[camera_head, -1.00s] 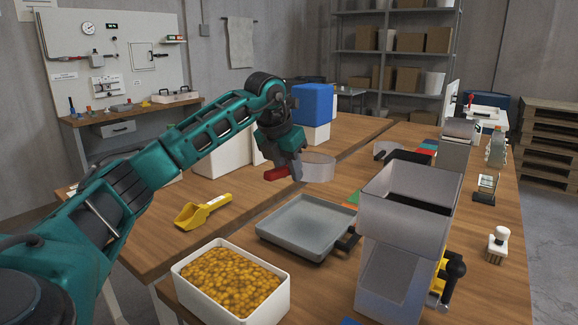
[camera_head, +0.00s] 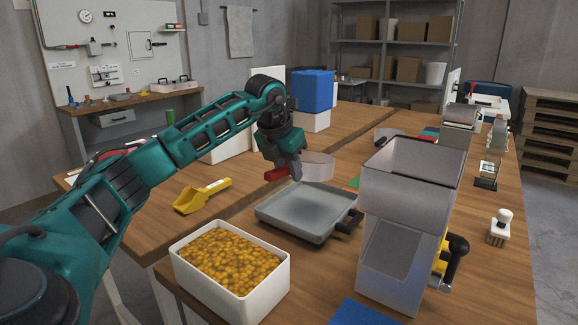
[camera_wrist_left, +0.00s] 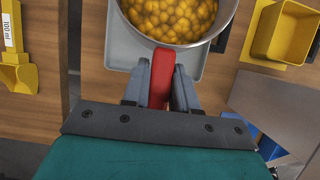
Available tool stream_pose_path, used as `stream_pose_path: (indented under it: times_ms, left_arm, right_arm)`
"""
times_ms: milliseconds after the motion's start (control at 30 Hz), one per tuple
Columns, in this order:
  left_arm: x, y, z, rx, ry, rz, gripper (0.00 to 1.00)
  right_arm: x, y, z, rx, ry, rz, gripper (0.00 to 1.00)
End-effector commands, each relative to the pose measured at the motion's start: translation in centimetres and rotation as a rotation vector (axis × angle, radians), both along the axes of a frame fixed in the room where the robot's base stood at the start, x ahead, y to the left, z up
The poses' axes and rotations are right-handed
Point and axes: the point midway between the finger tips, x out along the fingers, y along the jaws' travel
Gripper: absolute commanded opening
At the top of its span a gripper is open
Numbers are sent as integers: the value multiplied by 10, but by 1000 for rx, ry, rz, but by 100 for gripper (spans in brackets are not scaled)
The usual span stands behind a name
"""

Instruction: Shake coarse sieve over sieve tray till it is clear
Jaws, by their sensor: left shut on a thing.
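The coarse sieve is a round, pale-rimmed pan (camera_head: 319,167) with a red handle (camera_head: 276,174). My left gripper (camera_head: 287,170) is shut on that handle, which also shows between the fingers in the left wrist view (camera_wrist_left: 161,78). In the wrist view the sieve (camera_wrist_left: 178,40) holds many yellow-orange grains; its mesh is hidden under them. The grey sieve tray (camera_head: 305,214) lies on the bench; in the wrist view its edge (camera_wrist_left: 190,66) shows beneath the sieve, which is held above it. No grains show on the visible tray floor. My right gripper is not in view.
A white bin of yellow grains (camera_head: 229,262) stands in front of the tray. A yellow scoop (camera_head: 201,196) lies to the left. A tall grey hopper machine (camera_head: 409,200) stands close at the right. A blue box (camera_head: 312,91) is behind.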

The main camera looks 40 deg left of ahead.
Motion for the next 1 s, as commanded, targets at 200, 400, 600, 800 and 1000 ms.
stream_pose_path:
  times_ms: [200,400,600,800,1000]
  left_arm:
    - [0,0,-11,0,-3,0,0]
    - [0,0,-21,0,-3,0,0]
    - [0,0,-30,1,-2,0,0]
    - [0,0,-40,0,-3,0,0]
    - [0,0,-49,0,-3,0,0]
  right_arm:
    - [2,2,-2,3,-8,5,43]
    - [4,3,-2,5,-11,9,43]
    - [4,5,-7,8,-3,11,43]
    - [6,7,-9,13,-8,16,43]
    - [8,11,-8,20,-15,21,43]
